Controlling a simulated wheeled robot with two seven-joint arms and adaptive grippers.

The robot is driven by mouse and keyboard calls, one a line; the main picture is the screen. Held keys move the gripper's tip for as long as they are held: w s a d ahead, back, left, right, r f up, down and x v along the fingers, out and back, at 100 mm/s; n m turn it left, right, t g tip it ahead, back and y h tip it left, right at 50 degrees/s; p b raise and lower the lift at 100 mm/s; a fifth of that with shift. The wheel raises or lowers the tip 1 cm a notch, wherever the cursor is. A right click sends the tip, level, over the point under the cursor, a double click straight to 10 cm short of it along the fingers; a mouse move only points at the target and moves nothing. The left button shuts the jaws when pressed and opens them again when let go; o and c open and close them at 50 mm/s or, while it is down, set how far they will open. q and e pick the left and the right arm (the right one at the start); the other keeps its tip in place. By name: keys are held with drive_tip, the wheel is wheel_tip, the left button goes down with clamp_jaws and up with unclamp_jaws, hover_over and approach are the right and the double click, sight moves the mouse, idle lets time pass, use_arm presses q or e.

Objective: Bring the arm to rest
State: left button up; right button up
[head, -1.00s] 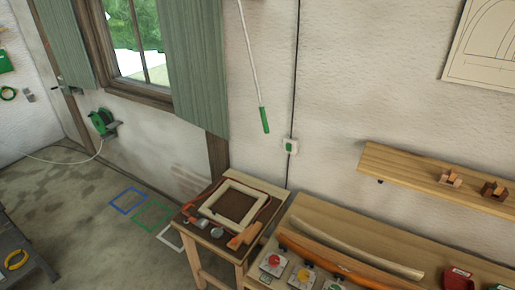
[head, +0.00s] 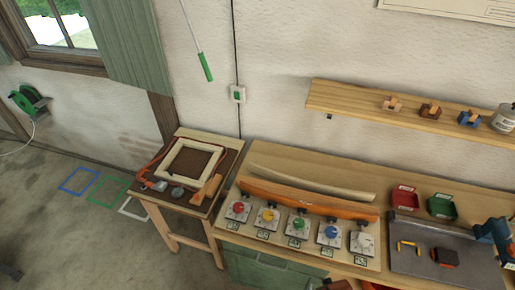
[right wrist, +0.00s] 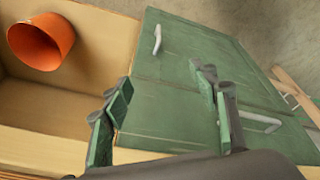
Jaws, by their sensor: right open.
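My right gripper (right wrist: 163,105) shows in the right wrist view with its two green-padded fingers spread apart and nothing between them. Behind it is the front of a green cabinet (right wrist: 170,70) with metal handles. The cabinet is also under the bench in the head view (head: 265,272). My left gripper is in neither view. In the head view, an orange bent lath (head: 305,200) lies along a row of fixtures with coloured knobs on the bench (head: 290,160). A pale bent lath (head: 312,184) lies behind it.
A small side table (head: 185,135) with a frame and tools stands left of the bench. A wall shelf (head: 350,104) hangs above. An orange hollow container (right wrist: 42,42) sits beside the cabinet.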

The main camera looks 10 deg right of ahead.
drive_tip(key=s+a+f+g+b, duration=0.1)
drive_tip(key=s+f+b, duration=0.25)
drive_tip(key=f, duration=1.05)
drive_tip(key=s+f+b, duration=0.2)
drive_tip(key=s+f, duration=0.3)
drive_tip(key=f, duration=0.8)
use_arm(q)
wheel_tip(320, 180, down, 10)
drive_tip(key=b, duration=0.3)
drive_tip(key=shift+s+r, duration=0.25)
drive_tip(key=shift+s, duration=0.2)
use_arm(e)
drive_tip(key=s+f+n+g, duration=0.1)
drive_tip(key=s+f, duration=1.3)
drive_tip(key=shift+s+f, duration=0.35)
drive_tip(key=shift+f, duration=0.05)
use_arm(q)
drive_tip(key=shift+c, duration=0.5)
use_arm(e)
drive_tip(key=shift+c, duration=0.6)
